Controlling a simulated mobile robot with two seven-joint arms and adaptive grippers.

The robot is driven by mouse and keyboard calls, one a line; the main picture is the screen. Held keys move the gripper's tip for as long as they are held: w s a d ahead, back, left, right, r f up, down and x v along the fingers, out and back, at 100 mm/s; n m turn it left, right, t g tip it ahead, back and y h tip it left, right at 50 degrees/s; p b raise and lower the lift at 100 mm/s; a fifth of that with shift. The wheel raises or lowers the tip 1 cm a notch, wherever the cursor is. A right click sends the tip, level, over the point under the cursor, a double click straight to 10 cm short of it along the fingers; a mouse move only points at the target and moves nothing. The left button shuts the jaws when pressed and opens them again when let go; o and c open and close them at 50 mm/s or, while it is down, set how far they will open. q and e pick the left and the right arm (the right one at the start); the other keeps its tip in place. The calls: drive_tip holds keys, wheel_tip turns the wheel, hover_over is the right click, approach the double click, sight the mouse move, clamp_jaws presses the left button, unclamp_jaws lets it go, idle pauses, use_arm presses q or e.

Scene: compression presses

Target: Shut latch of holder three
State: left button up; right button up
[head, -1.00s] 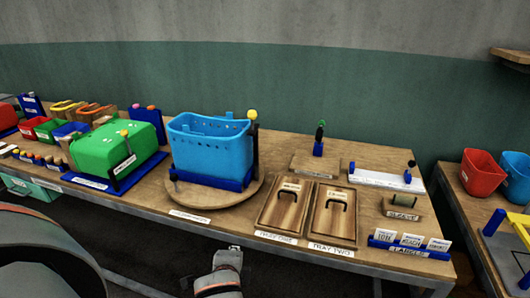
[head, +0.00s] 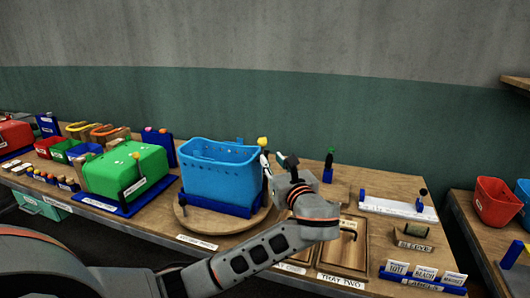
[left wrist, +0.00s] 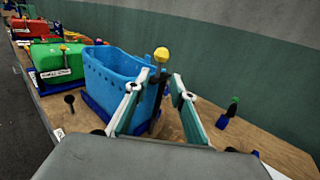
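A blue perforated basket (head: 215,180) sits in a blue holder base (head: 228,207) on a round wooden turntable (head: 190,222). At its right side stands a dark upright latch lever with a yellow ball knob (head: 263,141); the knob also shows in the left wrist view (left wrist: 161,54). The label in front is too small to read, so I cannot confirm this is holder three. My left gripper (head: 279,158) is open and empty, just right of the lever. In the left wrist view its two fingers (left wrist: 157,92) spread to either side of the lever, which appears ahead between them. My right gripper is out of view.
A green box in a blue holder (head: 125,172) stands to the left, with small bins beyond. Wooden trays (head: 345,247), a white board (head: 397,208) and label cards (head: 425,275) lie to the right. A red bucket (head: 495,201) stands on another table.

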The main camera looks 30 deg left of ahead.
sight(263, 149)
use_arm(q)
drive_tip(key=p+x, duration=0.1)
drive_tip(key=x, duration=0.6)
drive_tip(key=shift+a, duration=0.1)
clamp_jaws()
